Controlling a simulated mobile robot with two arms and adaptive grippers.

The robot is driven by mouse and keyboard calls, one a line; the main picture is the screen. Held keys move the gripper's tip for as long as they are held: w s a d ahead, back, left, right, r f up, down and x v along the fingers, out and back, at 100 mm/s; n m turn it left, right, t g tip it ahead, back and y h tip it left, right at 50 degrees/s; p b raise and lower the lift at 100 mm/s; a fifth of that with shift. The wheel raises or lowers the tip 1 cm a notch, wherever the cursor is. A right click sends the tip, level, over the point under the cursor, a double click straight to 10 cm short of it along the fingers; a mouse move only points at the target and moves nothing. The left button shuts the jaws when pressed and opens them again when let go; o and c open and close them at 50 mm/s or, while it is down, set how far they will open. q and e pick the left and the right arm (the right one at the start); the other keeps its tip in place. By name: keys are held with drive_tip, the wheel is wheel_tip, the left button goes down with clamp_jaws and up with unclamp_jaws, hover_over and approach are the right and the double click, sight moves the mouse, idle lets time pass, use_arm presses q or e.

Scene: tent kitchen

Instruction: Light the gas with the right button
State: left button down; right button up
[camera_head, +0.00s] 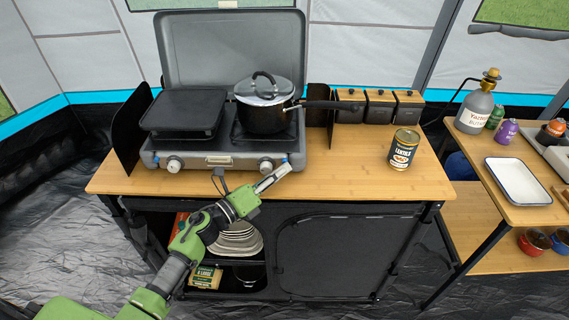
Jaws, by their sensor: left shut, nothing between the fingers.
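The grey camping stove (220,160) stands on the wooden counter with its lid raised. Its right button (266,165) is a white knob on the front panel, right of the middle. The left button (174,164) is a like knob on the left. My left gripper (286,170) is shut and empty, its fingertips just right of the right button and close to it. I cannot tell whether it touches the button. A lidded black pot (264,115) sits on the right burner. No flame shows under it. My right gripper is out of view.
A black griddle plate (184,113) covers the left burner. A tin can (403,149) stands at the counter's right, with several wooden-lidded canisters (379,106) behind. The counter (340,165) is clear between stove and can. A gas bottle (474,112) stands on the side table.

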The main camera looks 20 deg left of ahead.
use_arm(q)
drive_tip(key=shift+w, duration=0.2)
drive_tip(key=shift+s, duration=0.1)
idle(0.4)
drive_tip(key=shift+s+d, duration=0.15)
drive_tip(key=shift+s, duration=0.6)
drive_tip(key=s, duration=0.2)
drive_tip(key=s+d+p, duration=0.1)
drive_tip(key=s, duration=0.1)
drive_tip(key=shift+s+d, duration=0.2)
drive_tip(key=shift+s, duration=0.2)
idle(0.3)
